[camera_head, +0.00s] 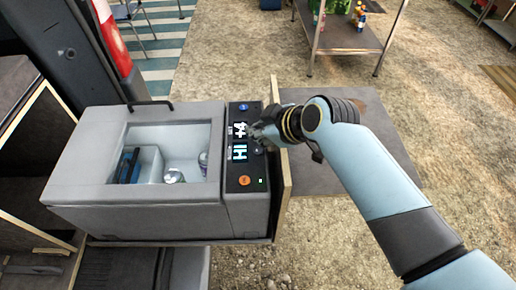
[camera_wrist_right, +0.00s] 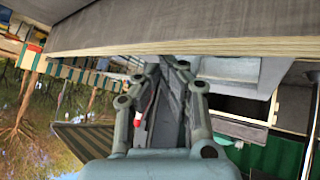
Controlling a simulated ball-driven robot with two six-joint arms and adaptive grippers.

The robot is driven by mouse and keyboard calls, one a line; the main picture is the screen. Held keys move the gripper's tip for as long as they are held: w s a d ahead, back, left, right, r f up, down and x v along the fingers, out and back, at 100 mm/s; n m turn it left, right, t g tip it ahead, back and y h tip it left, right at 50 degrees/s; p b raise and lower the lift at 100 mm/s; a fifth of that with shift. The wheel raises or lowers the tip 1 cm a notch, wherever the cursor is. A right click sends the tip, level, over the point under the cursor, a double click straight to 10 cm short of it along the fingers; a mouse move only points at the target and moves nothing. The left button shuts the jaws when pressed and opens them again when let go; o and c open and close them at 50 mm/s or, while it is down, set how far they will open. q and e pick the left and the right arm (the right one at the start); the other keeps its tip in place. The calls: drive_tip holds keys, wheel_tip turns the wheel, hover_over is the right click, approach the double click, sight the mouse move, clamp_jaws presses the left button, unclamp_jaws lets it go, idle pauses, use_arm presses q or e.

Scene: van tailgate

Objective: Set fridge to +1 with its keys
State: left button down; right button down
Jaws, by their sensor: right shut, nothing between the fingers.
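The fridge (camera_head: 85,190) is a grey box with a window in its lid. Its dark control panel (camera_head: 234,204) runs along the right side. The display (camera_head: 239,142) reads "+4" and "HI", turned sideways. A blue key (camera_head: 243,107) is at the panel's far end and an orange key (camera_head: 245,180) at its near end, beside a small green light. My right gripper (camera_head: 256,133) is shut and empty, at the panel's right edge by the display; I cannot tell whether it touches. It covers part of the panel. In the wrist view the shut fingers (camera_wrist_right: 172,66) show. My left gripper is not in view.
An upright wooden board edge (camera_head: 287,165) stands right of the fridge, under my right wrist, with a dark tabletop (camera_head: 345,170) beyond. A black handle (camera_head: 150,105) rises at the fridge's back. A shelf table (camera_head: 345,38) stands farther off on gravel.

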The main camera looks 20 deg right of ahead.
sight(259, 150)
drive_tip(key=shift+f+b, duration=1.1)
drive_tip(key=shift+f, duration=0.4)
drive_tip(key=shift+f, duration=0.1)
drive_tip(key=shift+f, duration=0.3)
drive_tip(key=shift+f, duration=0.15)
idle(0.6)
